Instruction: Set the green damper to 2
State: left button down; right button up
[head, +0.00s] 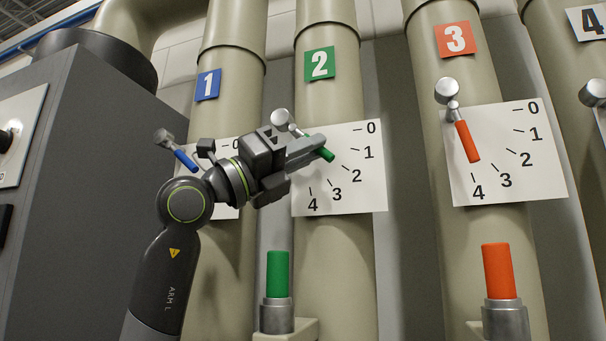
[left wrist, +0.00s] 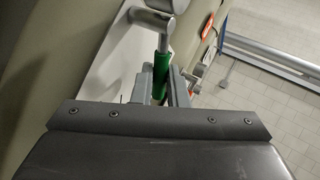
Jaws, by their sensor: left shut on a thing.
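The green damper's handle (head: 325,154) slopes down to the right from its silver pivot (head: 281,119) on pipe 2. It points roughly towards the 2 mark on the white scale plate (head: 375,190); the viewing angle makes the exact reading unsure. My left gripper (head: 308,149) is shut on the green handle, with the green tip sticking out past the fingers. In the left wrist view the green handle (left wrist: 161,72) lies between the two fingers, below its silver pivot (left wrist: 155,20). My right gripper is not in view.
The blue damper handle (head: 185,159) is left of my left wrist. The red damper handle (head: 467,141) on pipe 3 points down, near 3 to 4. Green (head: 278,274) and red (head: 497,271) cylinders stand below. A dark grey cabinet (head: 90,170) fills the left.

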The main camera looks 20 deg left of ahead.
pick_arm(q)
jog(key=shift+d+r+n+t+b, duration=0.1)
jog(key=shift+r+n+t+b, duration=0.05)
jog(key=shift+n+t+b, duration=0.3)
jog(key=c, duration=1.4)
grip_release()
jog(key=shift+c, duration=0.2)
jog(key=b+v, duration=0.8)
jog(key=v, duration=0.9)
